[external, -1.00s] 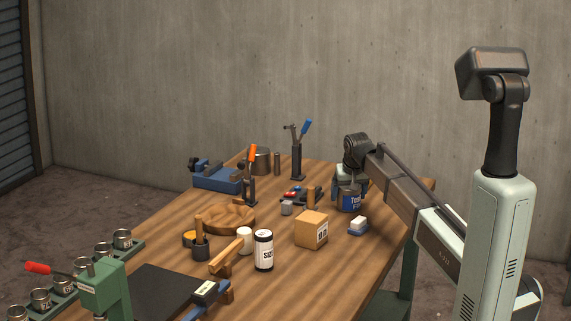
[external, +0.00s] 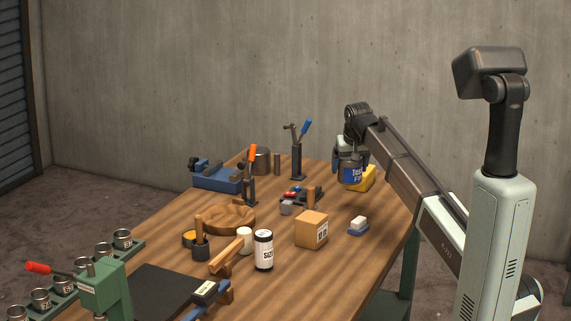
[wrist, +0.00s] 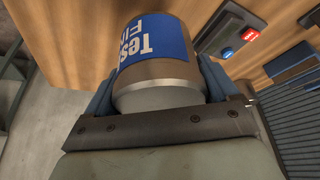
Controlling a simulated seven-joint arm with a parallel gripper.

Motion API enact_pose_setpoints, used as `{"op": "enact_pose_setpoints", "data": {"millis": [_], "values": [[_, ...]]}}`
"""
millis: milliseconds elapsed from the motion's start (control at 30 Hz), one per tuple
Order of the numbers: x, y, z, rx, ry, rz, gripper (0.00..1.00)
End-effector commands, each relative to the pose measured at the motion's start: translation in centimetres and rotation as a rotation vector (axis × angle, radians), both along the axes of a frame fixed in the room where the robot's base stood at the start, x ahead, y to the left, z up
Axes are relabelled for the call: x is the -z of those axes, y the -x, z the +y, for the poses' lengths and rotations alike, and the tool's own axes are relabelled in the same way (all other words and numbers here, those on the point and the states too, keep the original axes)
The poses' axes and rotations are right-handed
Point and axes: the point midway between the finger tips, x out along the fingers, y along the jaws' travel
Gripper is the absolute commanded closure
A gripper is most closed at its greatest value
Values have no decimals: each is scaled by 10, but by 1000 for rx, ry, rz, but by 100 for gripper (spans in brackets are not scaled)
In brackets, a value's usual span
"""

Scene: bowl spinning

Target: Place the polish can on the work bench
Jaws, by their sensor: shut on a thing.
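My gripper (external: 351,160) is shut on a metal can with a blue label (external: 353,175), at the far right part of the wooden work bench (external: 335,270). The can hangs upright above the bench top in the external view. In the wrist view the can (wrist: 155,62) sits between my two blue-grey fingers.
A yellow object (external: 369,178) stands behind the held can. A black-and-white can (external: 264,250) and a round wooden tray (external: 226,218) lie left. The bench's front right is bare.

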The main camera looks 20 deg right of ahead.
Motion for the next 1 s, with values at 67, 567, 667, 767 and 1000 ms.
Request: {"op": "enact_pose_setpoints", "data": {"millis": [67, 567, 667, 767, 1000], "values": [[-6, 0, 0, 0, 0, -2, 55], [-53, -2, 0, 0, 0, -2, 55], [-70, -2, 0, 0, 1, -3, 55], [-86, -1, 0, -1, 0, -3, 55], [-81, -1, 55, -97, 0, 2, 55]]}}
